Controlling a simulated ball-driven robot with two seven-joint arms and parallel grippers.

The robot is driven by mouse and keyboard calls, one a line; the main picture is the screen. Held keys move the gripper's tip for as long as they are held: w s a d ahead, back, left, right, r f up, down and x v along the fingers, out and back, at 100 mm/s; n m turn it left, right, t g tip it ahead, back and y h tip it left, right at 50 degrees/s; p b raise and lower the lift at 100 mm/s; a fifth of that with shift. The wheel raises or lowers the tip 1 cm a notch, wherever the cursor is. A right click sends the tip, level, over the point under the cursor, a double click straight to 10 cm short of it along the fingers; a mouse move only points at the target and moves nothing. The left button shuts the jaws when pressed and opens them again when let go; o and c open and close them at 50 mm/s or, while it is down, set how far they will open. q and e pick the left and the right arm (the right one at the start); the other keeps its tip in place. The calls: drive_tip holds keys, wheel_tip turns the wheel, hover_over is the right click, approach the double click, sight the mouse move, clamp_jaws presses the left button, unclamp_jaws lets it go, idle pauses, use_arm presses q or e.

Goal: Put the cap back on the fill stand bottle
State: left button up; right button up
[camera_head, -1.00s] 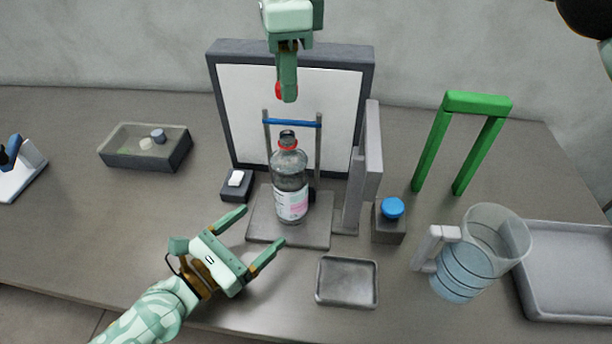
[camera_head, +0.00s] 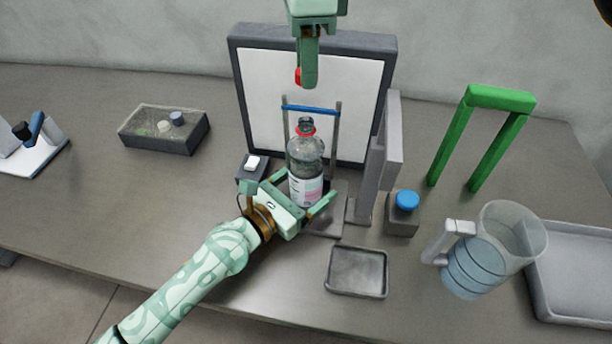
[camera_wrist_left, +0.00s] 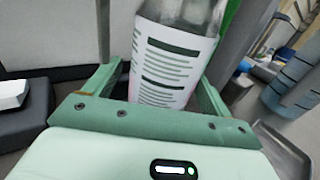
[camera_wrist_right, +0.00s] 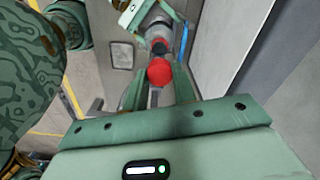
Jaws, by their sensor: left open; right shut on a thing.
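The clear bottle (camera_head: 304,160) with a white label and a red ring at its neck stands upright on the fill stand, its mouth uncapped. My left gripper (camera_head: 303,198) is open, with its fingers on either side of the bottle's lower body; the label shows between them in the left wrist view (camera_wrist_left: 165,70). My right gripper (camera_head: 306,84) is shut on the red cap (camera_head: 298,76), above the bottle and in front of the white panel. The red cap also shows between the fingers in the right wrist view (camera_wrist_right: 159,72). Part of the cap is hidden by a finger.
A blue crossbar (camera_head: 311,109) on two posts stands just behind the bottle. A grey upright (camera_head: 391,140) and a blue-button box (camera_head: 403,226) are to its right. A shallow tray (camera_head: 357,271), a jug (camera_head: 485,255) and a green frame (camera_head: 500,97) stand farther right.

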use_arm(q)
drive_tip(key=shift+x, duration=0.8)
drive_tip(key=shift+c, duration=0.2)
drive_tip(key=c, duration=1.4)
use_arm(e)
hover_over(306, 121)
drive_tip(key=shift+f, duration=2.45)
drive_tip(key=shift+f, duration=0.9)
drive_tip(key=shift+f, duration=0.55)
